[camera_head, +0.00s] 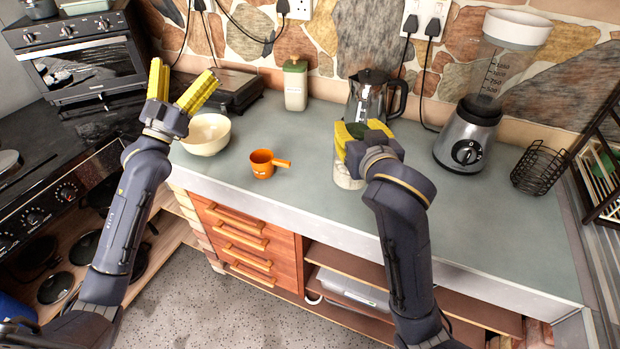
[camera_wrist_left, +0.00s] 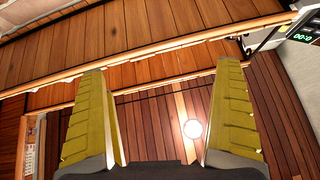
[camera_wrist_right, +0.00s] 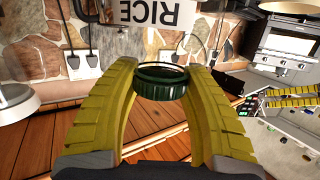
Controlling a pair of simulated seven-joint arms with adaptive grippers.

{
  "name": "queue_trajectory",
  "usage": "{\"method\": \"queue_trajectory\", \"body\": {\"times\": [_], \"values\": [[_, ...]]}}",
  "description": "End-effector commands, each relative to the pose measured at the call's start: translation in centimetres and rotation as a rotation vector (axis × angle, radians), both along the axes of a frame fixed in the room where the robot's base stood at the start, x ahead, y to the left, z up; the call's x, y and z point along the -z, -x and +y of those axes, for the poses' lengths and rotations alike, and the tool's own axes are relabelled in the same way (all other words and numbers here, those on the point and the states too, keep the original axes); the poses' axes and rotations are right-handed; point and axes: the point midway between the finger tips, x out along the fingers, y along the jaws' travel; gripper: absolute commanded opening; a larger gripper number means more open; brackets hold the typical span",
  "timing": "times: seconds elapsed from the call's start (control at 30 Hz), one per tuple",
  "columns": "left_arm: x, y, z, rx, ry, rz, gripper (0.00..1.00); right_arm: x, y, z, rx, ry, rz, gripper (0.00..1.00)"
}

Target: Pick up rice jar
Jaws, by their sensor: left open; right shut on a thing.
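The rice jar (camera_head: 344,178) is clear with pale contents, on or just above the counter at the middle right; I cannot tell if it touches. My right gripper (camera_head: 355,134) is shut on its upper part from the front and hides some of it. In the right wrist view, the dark green lid (camera_wrist_right: 162,82) sits between both yellow fingers of my right gripper (camera_wrist_right: 160,75). An upside-down RICE label (camera_wrist_right: 158,12) shows above it. My left gripper (camera_head: 180,88) is open and empty, raised near the bowl. Its spread fingers show in the left wrist view (camera_wrist_left: 160,90).
A cream bowl (camera_head: 206,134) and an orange measuring pot (camera_head: 264,164) stand left on the counter (camera_head: 290,190). A green-lidded canister (camera_head: 295,86), kettle (camera_head: 368,100), blender (camera_head: 470,135) and black wire basket (camera_head: 540,168) stand farther back or right. The counter's front middle is clear.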

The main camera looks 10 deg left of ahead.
Motion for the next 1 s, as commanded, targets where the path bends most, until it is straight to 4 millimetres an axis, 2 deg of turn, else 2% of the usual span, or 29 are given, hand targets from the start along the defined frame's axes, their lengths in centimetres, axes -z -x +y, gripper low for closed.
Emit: {"method": "queue_trajectory", "body": {"times": [0.03,0.2,0.37,0.5,0.6,0.73,1.0], "values": [[0.0,0.3,-2.6,0.052,-0.022,0.014,1.0,-0.1,0.0,0.0,0.0,-0.002,-0.003,0.0],[2.7,1.1,-10.7,0.226,-0.068,0.125,1.0,-0.1,0.0,0.0,-0.001,-0.002,-0.003,0.0],[6.3,3.0,-17.5,0.384,-0.107,0.248,1.0,-0.1,0.0,0.0,-0.001,-0.002,-0.003,0.0],[9.6,5.5,-22.5,0.507,-0.141,0.355,1.0,-0.1,0.0,0.0,-0.001,-0.002,-0.003,0.0],[11.8,7.4,-25.4,0.581,-0.164,0.425,1.0,-0.1,0.0,0.0,-0.001,-0.002,-0.003,0.0],[14.0,9.7,-28.1,0.656,-0.187,0.499,1.0,-0.1,0.0,0.0,-0.001,-0.002,-0.003,0.0],[16.5,12.5,-30.8,0.736,-0.213,0.585,1.0,-0.1,0.0,0.0,-0.001,-0.002,-0.003,0.0]]}}
